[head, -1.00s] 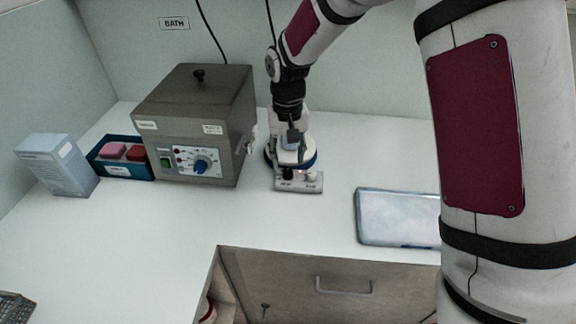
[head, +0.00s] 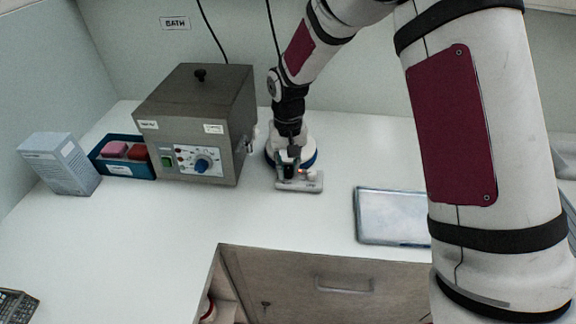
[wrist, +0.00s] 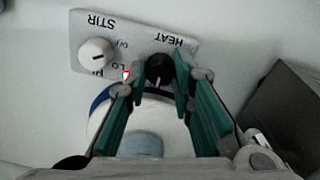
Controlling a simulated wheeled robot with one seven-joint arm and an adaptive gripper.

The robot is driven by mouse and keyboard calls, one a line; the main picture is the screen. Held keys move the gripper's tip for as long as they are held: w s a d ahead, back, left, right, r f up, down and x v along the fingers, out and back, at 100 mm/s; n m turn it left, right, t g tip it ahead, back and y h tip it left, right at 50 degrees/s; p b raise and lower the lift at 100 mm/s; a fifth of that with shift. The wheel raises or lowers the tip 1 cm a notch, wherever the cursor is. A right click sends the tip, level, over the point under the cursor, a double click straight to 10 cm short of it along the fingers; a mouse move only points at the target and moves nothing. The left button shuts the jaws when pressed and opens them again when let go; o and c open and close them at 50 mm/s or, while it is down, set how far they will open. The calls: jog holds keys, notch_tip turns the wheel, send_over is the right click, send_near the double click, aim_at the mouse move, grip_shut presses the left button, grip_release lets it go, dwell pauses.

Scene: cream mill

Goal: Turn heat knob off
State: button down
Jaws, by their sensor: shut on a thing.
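The hotplate stirrer has a round white top with a blue rim (wrist: 98,102) and a grey control panel (wrist: 120,28) marked STIR and HEAT, upside down in the wrist view. The black heat knob (wrist: 159,69) is under the HEAT label, between the green fingers of my gripper (wrist: 157,80). My gripper is shut on it. The white stir knob (wrist: 96,54) stands beside it, outside the fingers. A red light (wrist: 126,75) glows between the knobs. In the head view my gripper (head: 291,164) reaches down over the panel (head: 312,182) and partly hides the stirrer.
A blue tray (head: 128,171) and a pale box (head: 62,163) are further left. A pale flat tray (head: 392,216) lies at right. The front counter is clear.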

jog(key=shift+n, duration=0.4)
jog(key=n+b, duration=0.1)
jog(key=n, duration=0.4)
jog(key=n+b, duration=0.1)
jog(key=n, duration=1.1)
jog(key=shift+n, duration=0.3)
jog(key=n, duration=0.5)
jog(key=shift+n, duration=0.4)
jog(key=c, duration=1.4)
grip_release()
jog(key=shift+o, duration=0.2)
